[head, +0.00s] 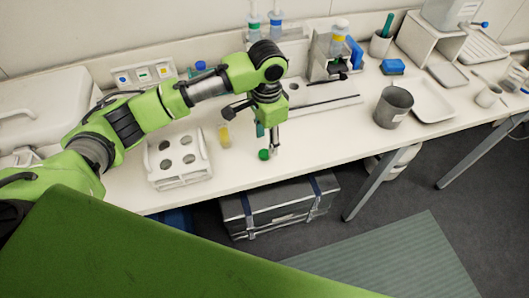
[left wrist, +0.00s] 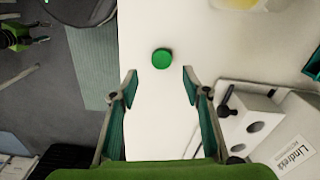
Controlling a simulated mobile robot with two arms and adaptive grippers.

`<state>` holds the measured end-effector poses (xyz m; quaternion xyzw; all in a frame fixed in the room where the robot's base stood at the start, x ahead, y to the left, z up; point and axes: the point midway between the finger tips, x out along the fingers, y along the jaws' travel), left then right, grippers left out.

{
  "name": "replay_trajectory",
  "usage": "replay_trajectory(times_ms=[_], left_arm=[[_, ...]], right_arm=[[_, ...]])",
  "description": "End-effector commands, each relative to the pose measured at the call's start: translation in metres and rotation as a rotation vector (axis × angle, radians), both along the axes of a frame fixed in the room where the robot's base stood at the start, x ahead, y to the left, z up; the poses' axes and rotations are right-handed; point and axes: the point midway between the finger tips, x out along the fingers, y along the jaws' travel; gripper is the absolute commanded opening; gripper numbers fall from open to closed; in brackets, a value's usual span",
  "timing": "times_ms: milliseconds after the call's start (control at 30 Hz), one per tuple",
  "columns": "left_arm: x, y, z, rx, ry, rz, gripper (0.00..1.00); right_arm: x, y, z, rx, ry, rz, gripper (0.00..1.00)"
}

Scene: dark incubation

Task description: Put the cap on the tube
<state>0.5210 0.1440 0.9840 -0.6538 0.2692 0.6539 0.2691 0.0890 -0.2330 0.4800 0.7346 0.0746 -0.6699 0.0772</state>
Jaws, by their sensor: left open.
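A small round green cap (head: 264,155) lies on the white bench near its front edge. It also shows in the left wrist view (left wrist: 162,59), apart from the fingers and just beyond the gap between their tips. My left gripper (head: 268,143) points down close to the cap; in the left wrist view (left wrist: 160,82) its two fingers are spread and nothing is between them. A small vessel with yellow contents (head: 224,136), seemingly the tube, stands on the bench to the left of the gripper. Its top is too small to make out. My right gripper is not in view.
A white rack with round holes (head: 180,162) stands left of the yellow vessel. A grey metal cup (head: 393,107) and a white tray (head: 432,102) are to the right. A thin dark rod (head: 325,103) lies behind the gripper. The bench between cap and cup is clear.

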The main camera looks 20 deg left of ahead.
Motion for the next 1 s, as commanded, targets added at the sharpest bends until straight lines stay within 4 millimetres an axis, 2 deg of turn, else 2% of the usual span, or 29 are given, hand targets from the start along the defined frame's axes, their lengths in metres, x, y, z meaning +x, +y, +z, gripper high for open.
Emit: replay_trajectory(times_ms=[200, 367, 533, 900, 1000], left_arm=[[-0.001, 0.002, -0.005, 0.002, 0.002, 0.002, 0.43], [-0.002, 0.007, -0.028, 0.003, 0.004, 0.002, 0.43], [-0.002, 0.006, -0.048, 0.001, 0.001, 0.0, 0.43], [-0.001, 0.005, -0.052, 0.001, -0.001, -0.001, 0.43], [-0.001, 0.005, -0.052, 0.001, -0.001, 0.0, 0.27]], right_arm=[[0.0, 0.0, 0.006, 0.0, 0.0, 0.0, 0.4], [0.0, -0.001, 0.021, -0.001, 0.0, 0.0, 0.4], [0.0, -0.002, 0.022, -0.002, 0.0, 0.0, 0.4], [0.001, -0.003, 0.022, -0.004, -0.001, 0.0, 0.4], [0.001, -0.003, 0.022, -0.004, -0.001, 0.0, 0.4]])
